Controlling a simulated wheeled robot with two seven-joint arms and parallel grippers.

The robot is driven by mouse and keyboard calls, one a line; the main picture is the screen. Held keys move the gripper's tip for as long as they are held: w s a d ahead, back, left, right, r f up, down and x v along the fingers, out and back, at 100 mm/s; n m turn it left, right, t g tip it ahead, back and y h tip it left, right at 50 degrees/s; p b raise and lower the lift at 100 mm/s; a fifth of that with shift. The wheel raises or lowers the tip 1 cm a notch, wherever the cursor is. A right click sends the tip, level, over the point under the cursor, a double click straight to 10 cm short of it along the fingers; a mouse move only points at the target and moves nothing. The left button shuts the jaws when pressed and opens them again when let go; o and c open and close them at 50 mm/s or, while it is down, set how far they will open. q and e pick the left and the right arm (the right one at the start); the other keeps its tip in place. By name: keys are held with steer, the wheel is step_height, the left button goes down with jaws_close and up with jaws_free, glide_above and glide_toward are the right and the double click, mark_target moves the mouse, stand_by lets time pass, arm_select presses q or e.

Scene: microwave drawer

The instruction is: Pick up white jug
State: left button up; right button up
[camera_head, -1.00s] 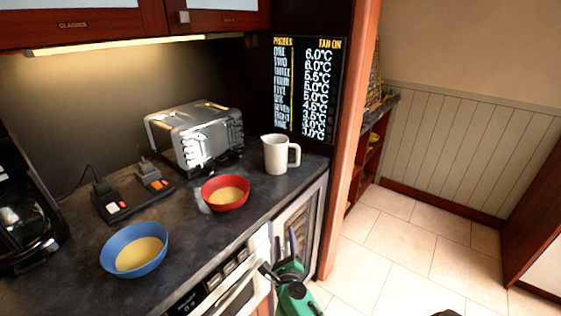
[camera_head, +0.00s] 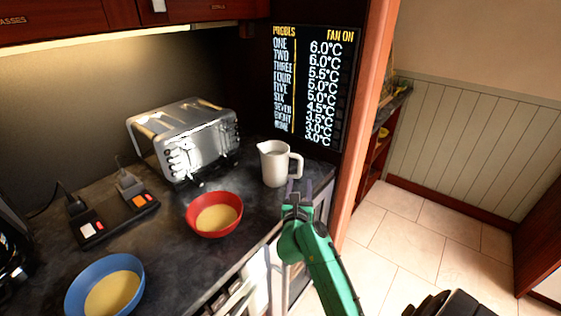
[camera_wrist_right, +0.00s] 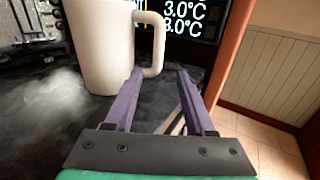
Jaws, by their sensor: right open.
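The white jug (camera_head: 274,165) stands upright on the dark counter, right of the toaster, with its handle pointing right. My right gripper (camera_head: 298,188) is open and empty, in front of the jug near the counter's front edge. In the right wrist view, the jug (camera_wrist_right: 103,45) is at the upper left, and its handle shows just beyond the left fingertip. The two purple fingers (camera_wrist_right: 160,74) are apart with nothing between them. I cannot tell whether the left finger touches the handle. My left gripper is not in view.
A red bowl (camera_head: 214,230) with yellow contents stands left of the gripper, and a blue bowl (camera_head: 76,296) farther left. A silver toaster (camera_head: 195,145) stands behind. A temperature board (camera_head: 310,90) is behind the jug. A wooden post (camera_head: 363,120) rises on the right.

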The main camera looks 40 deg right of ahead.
mark_target(300, 167)
steer(key=x, duration=0.9)
steer(key=shift+w+d+p, duration=0.1)
steer(key=shift+w+p, duration=0.3)
steer(key=shift+s, duration=0.1)
jaws_close()
stand_by(0.5)
steer(key=shift+r, duration=0.1)
